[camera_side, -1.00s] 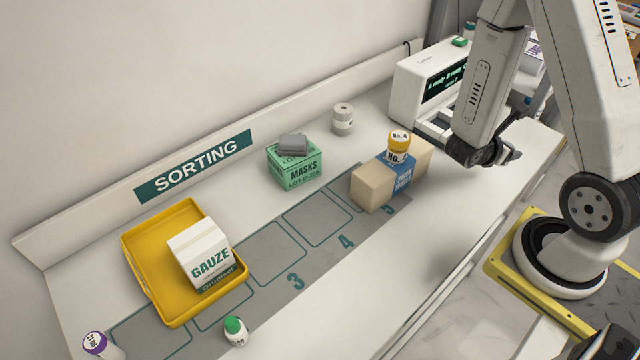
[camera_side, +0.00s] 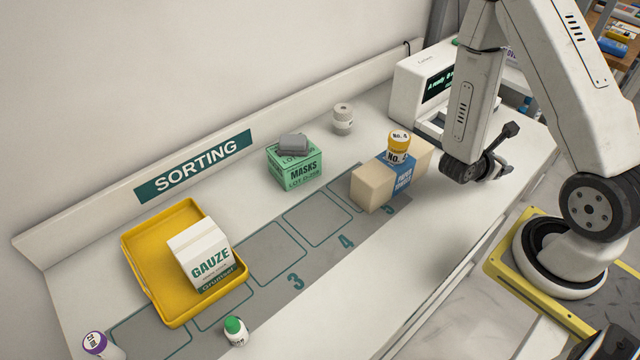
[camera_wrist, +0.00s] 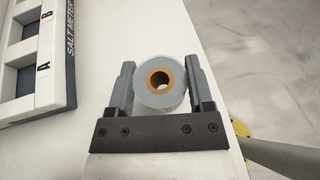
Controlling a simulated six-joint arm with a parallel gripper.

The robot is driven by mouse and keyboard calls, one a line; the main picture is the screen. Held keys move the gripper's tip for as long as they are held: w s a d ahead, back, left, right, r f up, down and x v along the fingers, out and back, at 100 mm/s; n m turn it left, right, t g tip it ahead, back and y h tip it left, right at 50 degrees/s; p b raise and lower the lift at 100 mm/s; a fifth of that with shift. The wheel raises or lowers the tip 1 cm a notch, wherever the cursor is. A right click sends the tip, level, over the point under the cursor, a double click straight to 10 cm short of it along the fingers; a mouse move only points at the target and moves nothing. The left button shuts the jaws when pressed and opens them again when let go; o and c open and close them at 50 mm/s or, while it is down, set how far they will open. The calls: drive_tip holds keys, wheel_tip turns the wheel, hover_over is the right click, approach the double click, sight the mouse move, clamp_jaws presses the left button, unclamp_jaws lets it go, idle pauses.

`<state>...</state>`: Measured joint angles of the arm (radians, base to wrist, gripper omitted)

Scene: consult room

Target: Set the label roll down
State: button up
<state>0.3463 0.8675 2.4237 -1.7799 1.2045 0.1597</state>
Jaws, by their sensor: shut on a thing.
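The label roll (camera_wrist: 160,98) is a pale grey-white ring with an orange-brown core, seen end-on in the wrist view. My gripper (camera_wrist: 160,64) is shut on it, with one dark finger on each side. In the side view my gripper (camera_side: 504,169) is over the right part of the white bench (camera_side: 446,234), in front of the white device. I cannot make out the roll there; it seems hidden by the gripper. Whether the roll touches the bench is not clear.
The white device (camera_side: 408,84) stands behind my gripper, with slots marked A and B. A tan box (camera_side: 374,187) bearing a yellow-capped bottle (camera_side: 399,141) lies to the left. A masks box (camera_side: 296,171), yellow tray (camera_side: 152,276) and gauze box (camera_side: 190,241) are farther left. The bench edge is close.

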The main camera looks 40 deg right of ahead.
drive_tip(key=shift+f, duration=1.7)
drive_tip(key=shift+f, duration=0.15)
drive_tip(key=o, duration=1.3)
drive_tip(key=shift+c, duration=0.2)
drive_tip(key=shift+r, duration=0.2)
drive_tip(key=shift+v, duration=6)
drive_tip(key=shift+r, duration=0.15)
